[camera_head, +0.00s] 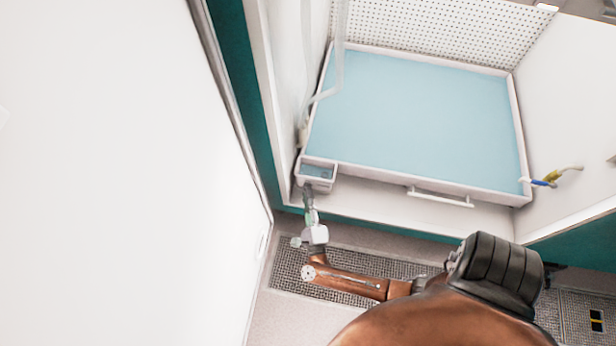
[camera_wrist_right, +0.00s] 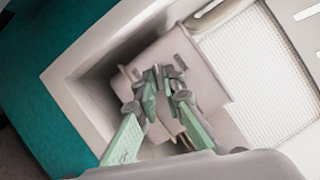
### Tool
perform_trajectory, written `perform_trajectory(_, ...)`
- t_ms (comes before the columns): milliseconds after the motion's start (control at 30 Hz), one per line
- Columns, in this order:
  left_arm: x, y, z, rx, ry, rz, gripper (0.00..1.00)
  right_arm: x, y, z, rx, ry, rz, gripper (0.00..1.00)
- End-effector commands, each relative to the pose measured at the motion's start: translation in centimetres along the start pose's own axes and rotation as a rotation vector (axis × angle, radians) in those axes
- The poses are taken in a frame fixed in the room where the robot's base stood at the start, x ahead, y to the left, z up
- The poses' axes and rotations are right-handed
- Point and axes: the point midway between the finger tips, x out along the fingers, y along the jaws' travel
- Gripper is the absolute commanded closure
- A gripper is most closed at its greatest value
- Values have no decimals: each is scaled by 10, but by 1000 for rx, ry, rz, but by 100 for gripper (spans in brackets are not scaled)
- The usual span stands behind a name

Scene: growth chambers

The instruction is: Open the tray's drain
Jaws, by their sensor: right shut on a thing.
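The white tray (camera_head: 370,172) holds pale blue liquid inside the chamber. A small open box (camera_head: 329,184), which seems to be the drain box, sits at its front left corner. Its pale wall also shows in the wrist view (camera_wrist_right: 205,75). My right gripper (camera_head: 308,190) reaches up to the front of this box. In the wrist view, the green-padded fingers (camera_wrist_right: 166,84) close together against the box, shut on a small part there. The fingers mostly hide that part, so its shape and position cannot be told. My left gripper is not in view.
A white bar handle (camera_head: 440,197) is on the tray's front. A yellow and blue fitting (camera_head: 552,178) is at the right wall. Clear tubing (camera_head: 338,60) hangs at the left wall. A large white panel (camera_head: 120,170) stands close left of my right gripper.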

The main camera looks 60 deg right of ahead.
Motion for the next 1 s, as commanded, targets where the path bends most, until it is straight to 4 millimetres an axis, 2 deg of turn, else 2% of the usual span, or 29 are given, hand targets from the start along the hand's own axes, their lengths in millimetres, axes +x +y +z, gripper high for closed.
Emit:
perform_trajectory(400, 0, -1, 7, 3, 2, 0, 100, 0, 6, 1, 363, 2, -149, 100)
perform_trajectory(1000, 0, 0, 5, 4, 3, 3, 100, 1, 9, 4, 868, 3, -358, 100)
